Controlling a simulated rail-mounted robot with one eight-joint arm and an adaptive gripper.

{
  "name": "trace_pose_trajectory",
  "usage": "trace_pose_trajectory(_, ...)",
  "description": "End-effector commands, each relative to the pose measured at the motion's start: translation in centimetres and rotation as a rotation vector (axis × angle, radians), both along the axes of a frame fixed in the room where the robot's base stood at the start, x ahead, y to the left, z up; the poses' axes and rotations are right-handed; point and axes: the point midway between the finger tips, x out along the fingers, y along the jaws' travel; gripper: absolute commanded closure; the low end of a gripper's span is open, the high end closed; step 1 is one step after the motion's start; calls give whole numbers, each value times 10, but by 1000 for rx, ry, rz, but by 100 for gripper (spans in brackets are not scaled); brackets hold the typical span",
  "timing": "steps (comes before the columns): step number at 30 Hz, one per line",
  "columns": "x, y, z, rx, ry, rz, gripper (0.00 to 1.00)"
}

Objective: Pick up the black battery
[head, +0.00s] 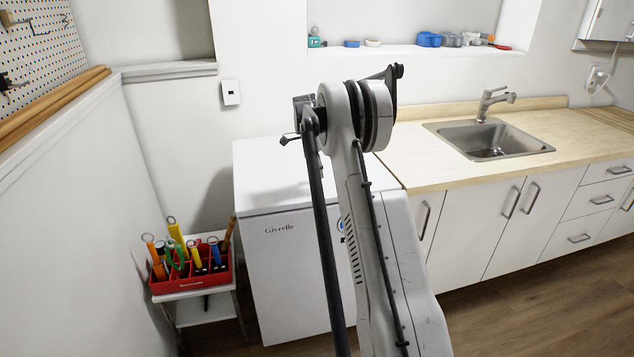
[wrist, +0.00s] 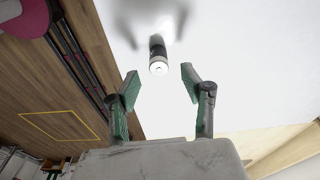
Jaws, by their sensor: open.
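The black battery (wrist: 157,48) shows in the wrist view as a dark cylinder with a pale, shiny round end facing me. It is on the white top of a low appliance (head: 265,178). My gripper (wrist: 159,71) is open and empty, one finger to each side below the battery in the picture. The battery appears just beyond the fingertips, and no contact shows. In the head view I cannot see the battery or the gripper's fingers; my arm blocks part of the white top.
A red tool caddy (head: 192,284) stands on a small white stand left of the appliance. To the right is a wooden counter (head: 410,160) with a sink (head: 490,140). A wall ledge (head: 405,50) holds several small items. A pegboard (head: 40,45) hangs at the upper left.

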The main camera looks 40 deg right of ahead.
Motion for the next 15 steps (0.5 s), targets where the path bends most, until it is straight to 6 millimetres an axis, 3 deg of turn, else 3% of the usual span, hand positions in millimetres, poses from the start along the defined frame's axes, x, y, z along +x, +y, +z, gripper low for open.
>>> trace_pose_trajectory(8, -1, 0, -36, 0, 0, 0, 58)
trace_pose_trajectory(15, -2, -1, -42, 0, 0, 0, 58)
